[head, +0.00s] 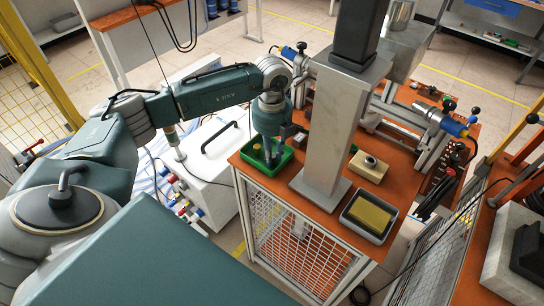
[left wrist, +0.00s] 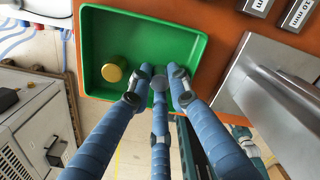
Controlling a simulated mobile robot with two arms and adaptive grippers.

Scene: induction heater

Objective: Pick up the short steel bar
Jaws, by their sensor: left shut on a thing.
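The short steel bar (left wrist: 159,82) shows end-on as a small grey disc between the blue fingertips of my left gripper (left wrist: 158,92). The gripper is shut on it, over the near edge of the green tray (left wrist: 190,40). In the head view my left gripper (head: 271,157) points down into the green tray (head: 284,170) at the bench's left end; the bar cannot be made out there. A short brass cylinder (left wrist: 112,73) stands in the tray, left of the fingers and apart from them. My right gripper is not in view.
A grey steel column (head: 325,140) stands on the orange bench just right of the tray. A white cabinet (head: 205,170) stands left of the bench.

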